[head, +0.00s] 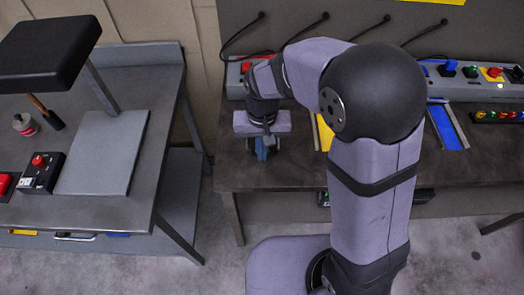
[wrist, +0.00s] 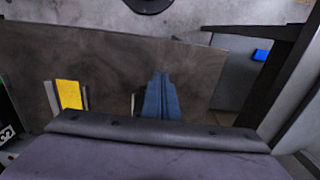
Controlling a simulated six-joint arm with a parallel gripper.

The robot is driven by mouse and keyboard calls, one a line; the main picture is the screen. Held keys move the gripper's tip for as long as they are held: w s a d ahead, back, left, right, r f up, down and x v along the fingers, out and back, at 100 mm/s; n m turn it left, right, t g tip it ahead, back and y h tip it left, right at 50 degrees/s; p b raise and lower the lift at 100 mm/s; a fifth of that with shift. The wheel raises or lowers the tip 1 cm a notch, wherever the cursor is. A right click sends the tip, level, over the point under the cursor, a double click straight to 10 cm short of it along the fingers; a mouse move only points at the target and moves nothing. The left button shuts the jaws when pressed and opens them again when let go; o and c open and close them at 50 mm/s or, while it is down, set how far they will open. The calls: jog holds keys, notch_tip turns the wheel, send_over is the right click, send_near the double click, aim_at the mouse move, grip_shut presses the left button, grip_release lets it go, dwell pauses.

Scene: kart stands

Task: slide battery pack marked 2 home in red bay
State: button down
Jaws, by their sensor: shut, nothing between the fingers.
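My gripper (head: 262,152) is low over the left end of the dark bench in the head view. Its blue fingers (wrist: 162,88) are together and empty in the wrist view. The red bay's floor is not visible; a red patch (head: 247,67) shows on the grey unit behind my gripper. I cannot make out a battery pack marked 2. A dark block with a white mark (wrist: 7,133) is cut off at the wrist view's left edge; I cannot read the mark for certain.
The yellow bay (head: 325,134) is right of my gripper, partly behind my arm. The blue bay (head: 446,127) is farther right. Left of a floor gap stands another table (head: 100,213) with a grey plate, a bottle and button boxes. Cables hang behind the bench (head: 235,170).

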aim_at(271, 151)
notch_tip(271, 151, down, 7)
jog(key=shift+s+f+p, duration=0.1)
jog(key=shift+f+p, duration=0.1)
jog(key=shift+p, duration=0.55)
jog(key=shift+w+r+p, duration=0.2)
jog(key=shift+w+p, duration=0.4)
jog(key=shift+w, duration=0.65)
jog(key=shift+w+f+p, duration=0.1)
jog(key=shift+w+p, duration=0.2)
jog(key=shift+w, duration=0.55)
jog(key=w, duration=0.4)
jog(key=shift+w+b, duration=0.35)
jog(key=shift+w, duration=0.5)
jog(key=shift+w+r, duration=0.1)
jog(key=shift+r, duration=0.1)
